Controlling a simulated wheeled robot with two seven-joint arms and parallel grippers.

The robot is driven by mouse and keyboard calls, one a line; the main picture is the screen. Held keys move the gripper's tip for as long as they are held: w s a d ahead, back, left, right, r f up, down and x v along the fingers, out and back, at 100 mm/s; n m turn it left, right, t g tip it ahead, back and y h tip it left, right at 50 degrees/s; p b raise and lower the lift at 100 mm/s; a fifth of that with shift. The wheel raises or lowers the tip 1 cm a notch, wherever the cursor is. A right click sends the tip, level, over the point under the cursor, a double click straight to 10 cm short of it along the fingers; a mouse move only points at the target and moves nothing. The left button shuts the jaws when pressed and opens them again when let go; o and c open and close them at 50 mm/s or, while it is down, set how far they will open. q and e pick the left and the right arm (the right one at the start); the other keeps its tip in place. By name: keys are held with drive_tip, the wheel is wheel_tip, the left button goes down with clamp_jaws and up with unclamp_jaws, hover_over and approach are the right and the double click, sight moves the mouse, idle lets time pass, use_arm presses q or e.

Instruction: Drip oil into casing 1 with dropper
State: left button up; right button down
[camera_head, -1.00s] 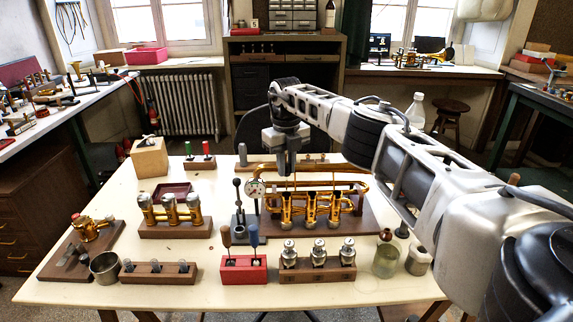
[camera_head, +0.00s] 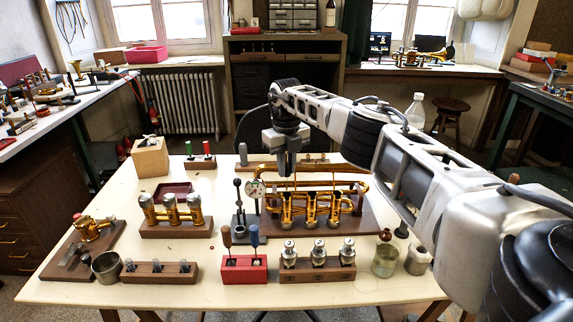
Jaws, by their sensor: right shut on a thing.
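The valve section lies on a dark wooden board (camera_head: 367,220), with several upright gold casings in a row. I cannot tell which casing is casing 1 from labels. A glass jar with a dark brown top (camera_head: 385,262) stands at the board's front right. My left gripper is not in view.
A wooden block with three silver valves (camera_head: 319,271), a red holder (camera_head: 244,270) with two handled tools and a rack (camera_head: 160,273) stand along the front. A stand with three brass cylinders (camera_head: 174,228) is left.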

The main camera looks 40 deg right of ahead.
drive_tip(key=shift+f, duration=0.2)
idle(0.3)
drive_tip(key=shift+f+b, duration=0.75)
drive_tip(key=shift+f, duration=0.25)
drive_tip(key=shift+r, duration=0.2)
idle(1.8)
wheel_tip(320, 180, up, 3)
drive_tip(key=p, duration=0.3)
drive_tip(key=shift+r, duration=0.9)
